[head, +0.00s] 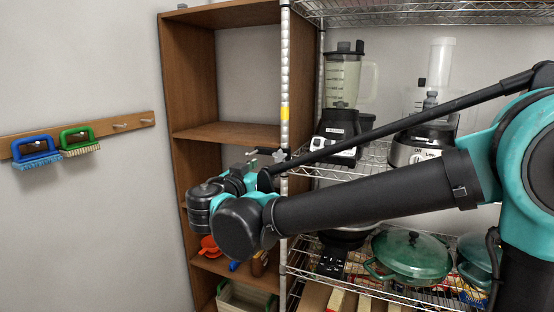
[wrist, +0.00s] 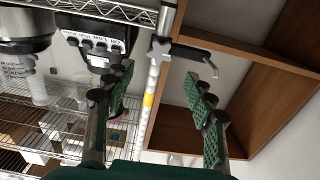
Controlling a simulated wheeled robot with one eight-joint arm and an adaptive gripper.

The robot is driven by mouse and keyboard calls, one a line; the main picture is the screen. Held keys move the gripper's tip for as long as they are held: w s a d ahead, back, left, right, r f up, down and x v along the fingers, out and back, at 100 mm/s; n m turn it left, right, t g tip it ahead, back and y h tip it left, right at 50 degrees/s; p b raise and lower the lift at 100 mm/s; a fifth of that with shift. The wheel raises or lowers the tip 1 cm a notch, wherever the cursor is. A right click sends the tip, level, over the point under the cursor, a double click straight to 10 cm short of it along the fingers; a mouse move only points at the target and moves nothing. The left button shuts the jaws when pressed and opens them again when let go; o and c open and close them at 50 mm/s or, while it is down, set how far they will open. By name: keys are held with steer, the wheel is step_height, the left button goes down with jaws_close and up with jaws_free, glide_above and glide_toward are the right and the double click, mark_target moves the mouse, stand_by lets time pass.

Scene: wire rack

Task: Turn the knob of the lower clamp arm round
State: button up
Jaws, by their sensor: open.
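One clamp arm shows on the rack's front post (head: 285,95). In the wrist view the clamp arm (wrist: 193,52) is a dark bar with a bent end, and its grey lobed knob (wrist: 158,48) sits at the post. In the head view the knob (head: 280,155) is small, just below the yellow band. My gripper (wrist: 160,76) is open and empty, with green ridged fingers either side of the post in the picture; the knob appears between and beyond the tips, apart from them. In the head view my gripper (head: 241,170) is partly hidden by my own wrist.
A wooden shelf unit (head: 222,133) stands left of the wire rack (head: 400,15). The rack holds a blender (head: 343,95), a food processor (head: 425,140) and a green lidded pot (head: 412,257). Brushes (head: 78,143) hang on the wall at left. My arm crosses the rack's front.

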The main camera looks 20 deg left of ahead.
mark_target(279, 157)
steer(key=w, duration=0.9)
steer(key=shift+d, duration=0.35)
steer(key=c, duration=1.2)
steer(key=shift+o, duration=0.2)
